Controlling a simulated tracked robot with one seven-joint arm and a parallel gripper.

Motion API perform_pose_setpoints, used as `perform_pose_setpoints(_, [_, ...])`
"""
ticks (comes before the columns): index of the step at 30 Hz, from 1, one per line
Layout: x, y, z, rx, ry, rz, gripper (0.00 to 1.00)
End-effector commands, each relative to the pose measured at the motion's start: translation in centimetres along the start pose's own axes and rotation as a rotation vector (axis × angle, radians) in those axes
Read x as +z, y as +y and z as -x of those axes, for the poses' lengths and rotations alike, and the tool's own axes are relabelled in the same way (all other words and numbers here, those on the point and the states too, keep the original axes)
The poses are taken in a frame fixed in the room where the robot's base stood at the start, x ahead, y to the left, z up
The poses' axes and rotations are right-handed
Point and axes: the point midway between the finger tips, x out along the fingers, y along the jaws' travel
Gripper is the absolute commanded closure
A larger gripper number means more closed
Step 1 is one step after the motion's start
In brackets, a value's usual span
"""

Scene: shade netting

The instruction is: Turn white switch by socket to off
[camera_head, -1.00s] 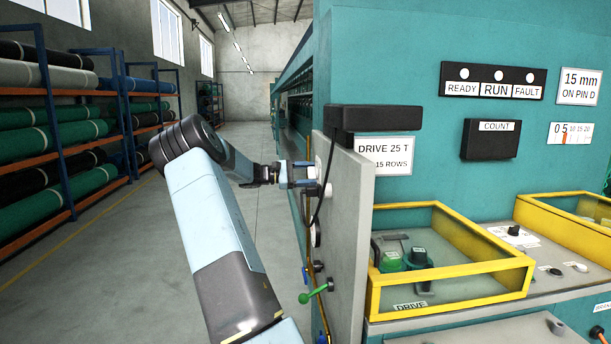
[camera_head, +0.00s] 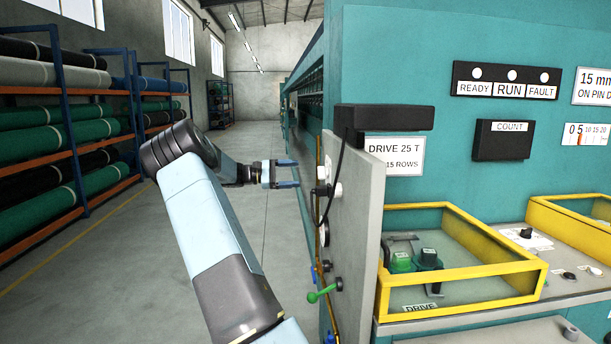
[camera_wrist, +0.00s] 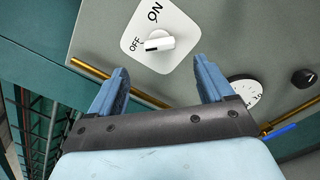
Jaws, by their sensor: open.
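The white switch (camera_wrist: 158,44) sits on a white plate marked ON and OFF in the wrist view. Its handle's black-marked end points at the OFF label. In the head view the switch (camera_head: 328,169) shows edge-on as a small white piece on the grey panel (camera_head: 357,215). My gripper (camera_head: 298,173) is open and empty, to the left of the panel, with a gap between its fingertips and the switch. In the wrist view both fingers stand below the switch plate, one to each side. The socket cannot be clearly made out.
A black cable (camera_head: 333,185) hangs down the panel's face. Below are a round white dial (camera_head: 323,234) and a green-knobbed lever (camera_head: 318,293). A yellow-framed box (camera_head: 460,300) stands at the right. Racks of rolls line the left; the aisle floor is clear.

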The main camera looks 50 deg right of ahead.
Motion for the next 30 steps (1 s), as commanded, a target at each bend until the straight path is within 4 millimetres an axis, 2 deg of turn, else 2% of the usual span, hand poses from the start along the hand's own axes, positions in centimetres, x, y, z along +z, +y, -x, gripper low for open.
perform_pose_setpoints(3, [0.0,0.0,2.0,0.001,0.002,0.0,0.19])
perform_pose_setpoints(10, [-0.1,0.0,4.1,0.0,0.0,0.001,0.19])
perform_pose_setpoints(30, [0.0,0.0,4.4,-0.002,0.002,0.0,0.19])
